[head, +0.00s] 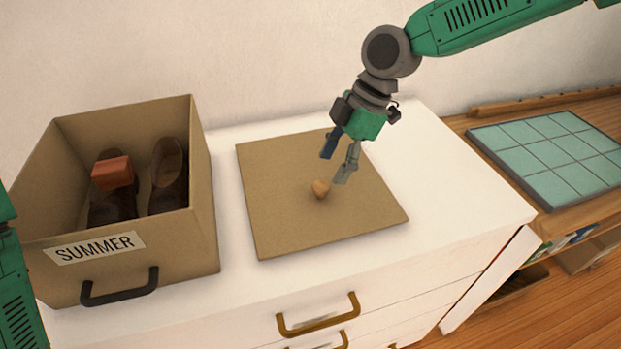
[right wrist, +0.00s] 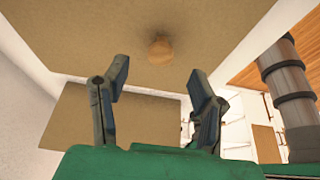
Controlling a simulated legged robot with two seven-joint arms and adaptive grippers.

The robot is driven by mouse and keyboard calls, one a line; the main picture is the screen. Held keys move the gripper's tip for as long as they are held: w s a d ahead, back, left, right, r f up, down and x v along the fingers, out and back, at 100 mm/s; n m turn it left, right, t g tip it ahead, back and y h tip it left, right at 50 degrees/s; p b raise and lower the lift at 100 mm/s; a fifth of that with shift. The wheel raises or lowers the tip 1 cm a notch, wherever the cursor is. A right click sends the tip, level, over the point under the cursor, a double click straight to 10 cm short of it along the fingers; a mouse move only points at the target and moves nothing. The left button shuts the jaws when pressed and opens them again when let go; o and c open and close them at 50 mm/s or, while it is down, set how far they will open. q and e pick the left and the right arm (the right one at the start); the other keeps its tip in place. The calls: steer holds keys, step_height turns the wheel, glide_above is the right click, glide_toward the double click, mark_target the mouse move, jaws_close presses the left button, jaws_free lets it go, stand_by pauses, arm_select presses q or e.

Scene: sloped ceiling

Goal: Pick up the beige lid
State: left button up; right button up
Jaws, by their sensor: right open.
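The beige lid (head: 275,215) is a flat square board with a small tan knob (head: 320,188) at its middle. It lies on the white dresser (head: 460,190). The lid (right wrist: 70,30) and knob (right wrist: 160,50) also show in the right wrist view. My right gripper (head: 335,169) is open and empty, above the lid beside the knob, with its fingers pointing down. In the right wrist view its two fingers (right wrist: 160,72) stand apart, with the knob ahead, between their lines. The left gripper is out of view; part of my left arm shows at the left edge.
A beige open box (head: 190,240) labelled SUMMER, with a dark handle, stands left of the lid; brown shoes (head: 166,175) and a reddish block (head: 112,172) are inside. A teal tiled panel (head: 550,155) lies on a wooden surface at right. The dresser top right of the lid is clear.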

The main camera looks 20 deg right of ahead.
mark_target(323, 185)
steer(key=shift+w+a+f, duration=0.15)
steer(key=shift+a+f, duration=0.05)
steer(key=shift+f, duration=0.5)
steer(key=x, duration=0.4)
steer(key=shift+a+f, duration=0.1)
steer(key=shift+a, duration=0.1)
steer(key=shift+a+f, duration=0.2)
steer(key=shift+f, duration=0.15)
steer(key=shift+c, duration=0.4)
jaws_close()
